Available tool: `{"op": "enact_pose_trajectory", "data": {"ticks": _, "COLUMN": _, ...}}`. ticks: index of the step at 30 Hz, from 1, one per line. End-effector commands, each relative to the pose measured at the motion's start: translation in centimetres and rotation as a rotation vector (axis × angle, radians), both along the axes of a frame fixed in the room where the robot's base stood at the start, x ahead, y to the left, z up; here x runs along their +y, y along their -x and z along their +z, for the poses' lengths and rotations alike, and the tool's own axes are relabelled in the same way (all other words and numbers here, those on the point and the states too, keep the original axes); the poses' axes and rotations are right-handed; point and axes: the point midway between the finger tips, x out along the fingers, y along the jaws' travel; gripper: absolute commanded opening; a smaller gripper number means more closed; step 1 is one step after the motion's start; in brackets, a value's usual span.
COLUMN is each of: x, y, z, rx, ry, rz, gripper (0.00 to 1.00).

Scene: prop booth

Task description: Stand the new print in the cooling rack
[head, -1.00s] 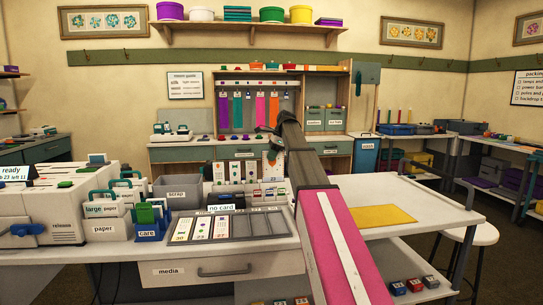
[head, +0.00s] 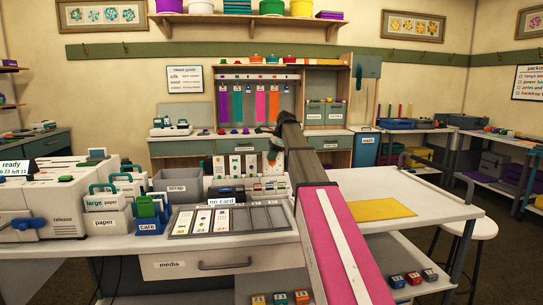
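My gripper (head: 278,146) is at the far end of my pink and grey arm, in front of the back counter. It is small and partly hidden by my arm; I cannot tell whether it is open or shut. A pale card-like piece shows beside it, but I cannot tell whether it is held or stands behind. Several white printed cards (head: 236,164) stand upright in a row just left of the gripper, possibly in the cooling rack; its frame is hard to make out. I cannot tell which print is the new one.
A grey slotted tray (head: 183,221) labelled "no card" holds several printed strips; its right slots look empty. A white printer (head: 45,205), paper holders (head: 105,212), a blue care holder (head: 150,226) and a scrap bin (head: 166,184) stand left. A yellow mat (head: 382,210) lies right, with clear table around it.

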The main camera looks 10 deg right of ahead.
Motion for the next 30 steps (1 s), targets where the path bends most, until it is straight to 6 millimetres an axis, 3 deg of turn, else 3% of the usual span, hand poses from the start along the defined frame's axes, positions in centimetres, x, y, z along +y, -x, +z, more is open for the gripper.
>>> {"op": "enact_pose_trajectory", "data": {"ticks": 23, "x": 0.0, "y": 0.0, "z": -1.2, "rx": 0.000, "ry": 0.000, "rz": 0.000, "gripper": 0.00}}
{"op": "enact_pose_trajectory", "data": {"ticks": 26, "x": 0.0, "y": 0.0, "z": -1.2, "rx": 0.000, "ry": 0.000, "rz": 0.000, "gripper": 0.33}}
{"op": "enact_pose_trajectory", "data": {"ticks": 30, "x": 0.0, "y": 0.0, "z": -1.2, "rx": 0.000, "ry": 0.000, "rz": 0.000, "gripper": 0.34}}
